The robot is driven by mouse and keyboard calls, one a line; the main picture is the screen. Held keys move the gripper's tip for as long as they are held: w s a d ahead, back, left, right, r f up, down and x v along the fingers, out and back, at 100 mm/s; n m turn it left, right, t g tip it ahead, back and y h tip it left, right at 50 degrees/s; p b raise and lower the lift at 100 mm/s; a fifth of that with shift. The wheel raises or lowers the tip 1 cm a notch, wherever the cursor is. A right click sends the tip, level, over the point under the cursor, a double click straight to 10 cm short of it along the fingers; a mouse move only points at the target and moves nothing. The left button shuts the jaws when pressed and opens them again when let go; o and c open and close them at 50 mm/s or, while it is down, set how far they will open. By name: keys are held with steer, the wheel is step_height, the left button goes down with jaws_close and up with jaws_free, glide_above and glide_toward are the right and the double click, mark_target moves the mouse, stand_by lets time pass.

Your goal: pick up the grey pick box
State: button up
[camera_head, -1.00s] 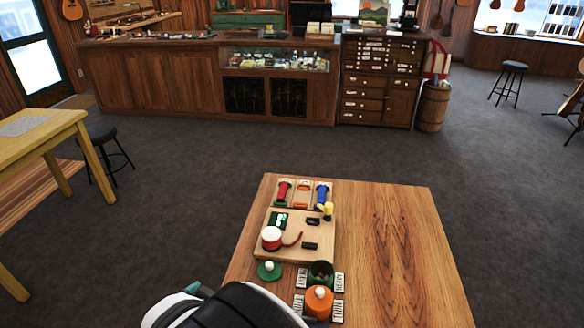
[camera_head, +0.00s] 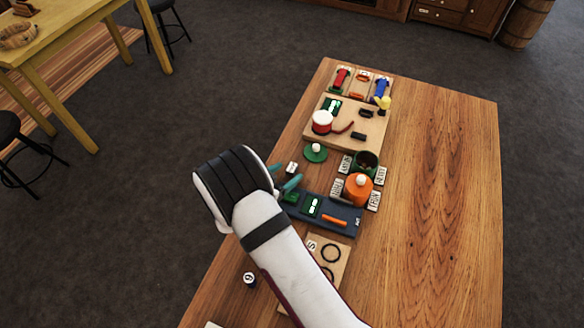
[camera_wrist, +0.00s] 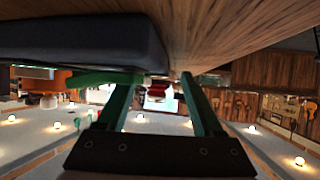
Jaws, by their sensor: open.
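I cannot pick out a grey pick box with certainty in either view; my arm covers part of the table. My gripper (camera_head: 285,178) is low over the table's left side, beside the dark blue tray (camera_head: 345,228), its teal fingers apart. In the wrist view my gripper (camera_wrist: 156,84) is open, with nothing clearly held between the fingers. A dark slab (camera_wrist: 80,45) fills the upper left there, close to the fingers. A small white block (camera_head: 291,167) with a dark mark lies just beyond the fingers in the head view.
The tray carries a green display (camera_head: 311,205) and an orange bar (camera_head: 335,220). An orange pot (camera_head: 357,191), dark green pot (camera_head: 366,161), green lid (camera_head: 315,153) and wooden board (camera_head: 369,131) stand nearby. A board with rings (camera_head: 342,264) is nearer. The wooden table's right half (camera_head: 440,200) is clear.

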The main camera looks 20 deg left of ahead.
steer(key=shift+w+d+f, duration=0.1)
steer(key=shift+w+f, duration=0.15)
steer(key=shift+w, duration=0.2)
jaws_close()
